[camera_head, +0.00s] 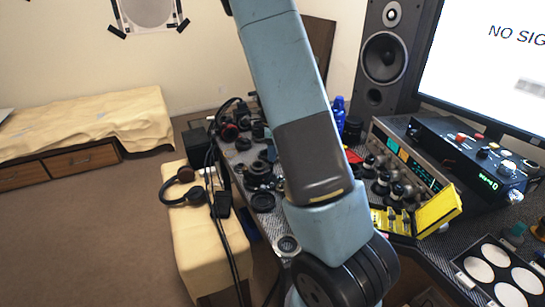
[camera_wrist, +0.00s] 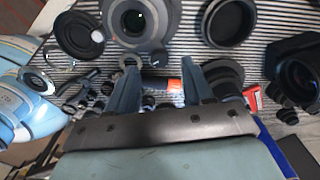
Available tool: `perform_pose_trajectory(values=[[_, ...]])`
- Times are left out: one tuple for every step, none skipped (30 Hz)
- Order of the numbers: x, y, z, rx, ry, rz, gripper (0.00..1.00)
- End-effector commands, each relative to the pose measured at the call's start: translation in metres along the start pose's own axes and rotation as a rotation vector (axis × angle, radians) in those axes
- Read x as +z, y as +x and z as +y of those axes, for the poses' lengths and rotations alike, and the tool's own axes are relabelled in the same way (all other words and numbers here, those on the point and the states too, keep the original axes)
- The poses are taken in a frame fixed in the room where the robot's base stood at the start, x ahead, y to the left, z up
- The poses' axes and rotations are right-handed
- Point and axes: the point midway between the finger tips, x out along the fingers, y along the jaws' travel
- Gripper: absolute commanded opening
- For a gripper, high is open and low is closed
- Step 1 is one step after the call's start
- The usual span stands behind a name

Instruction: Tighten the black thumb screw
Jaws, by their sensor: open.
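My gripper (camera_wrist: 160,72) shows in the wrist view with its two fingers apart, pointing toward a striped work surface. Small dark parts and a blue-and-orange item (camera_wrist: 172,86) show between and beyond the fingers; I cannot tell whether any lies within the grip. I cannot pick out the black thumb screw for certain among the many small black parts. A large grey lens piece (camera_wrist: 140,20) lies beyond the fingers, with a black round part (camera_wrist: 80,35) to its left and a black ring (camera_wrist: 230,22) to its right. In the head view my arm hides part of the table.
A dark lens (camera_wrist: 300,78) and a red item (camera_wrist: 252,97) lie at right in the wrist view. In the head view, a speaker (camera_head: 387,55), electronic unit (camera_head: 470,150), yellow case (camera_head: 438,208) and monitor (camera_head: 480,65) crowd the right. Headphones (camera_head: 184,190) lie left; open floor lies beyond.

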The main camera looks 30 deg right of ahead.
Motion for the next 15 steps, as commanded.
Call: perform_pose_trajectory(values=[[0.001,-0.012,-0.001,-0.004,-0.002,-0.003,0.51],[0.001,-0.018,-0.001,-0.004,-0.002,-0.003,0.51],[0.001,-0.026,-0.001,-0.004,-0.001,-0.001,0.51],[0.001,-0.032,-0.001,-0.004,-0.002,-0.002,0.51],[0.002,-0.038,-0.001,-0.005,-0.003,-0.003,0.51],[0.001,-0.046,-0.001,-0.004,-0.003,-0.002,0.51],[0.001,-0.052,-0.001,-0.004,-0.001,-0.002,0.51],[0.001,-0.058,-0.001,-0.005,-0.001,-0.002,0.51],[0.001,-0.064,-0.001,-0.003,-0.002,-0.002,0.51],[0.001,-0.069,-0.001,-0.003,-0.003,-0.002,0.51],[0.001,-0.074,-0.001,-0.004,-0.002,-0.002,0.51],[0.001,-0.08,-0.001,-0.003,-0.001,-0.002,0.51],[0.001,-0.084,-0.001,-0.003,-0.001,-0.002,0.51],[0.001,-0.087,-0.001,-0.003,-0.001,-0.001,0.51],[0.001,-0.092,-0.001,-0.003,-0.001,-0.001,0.51]])
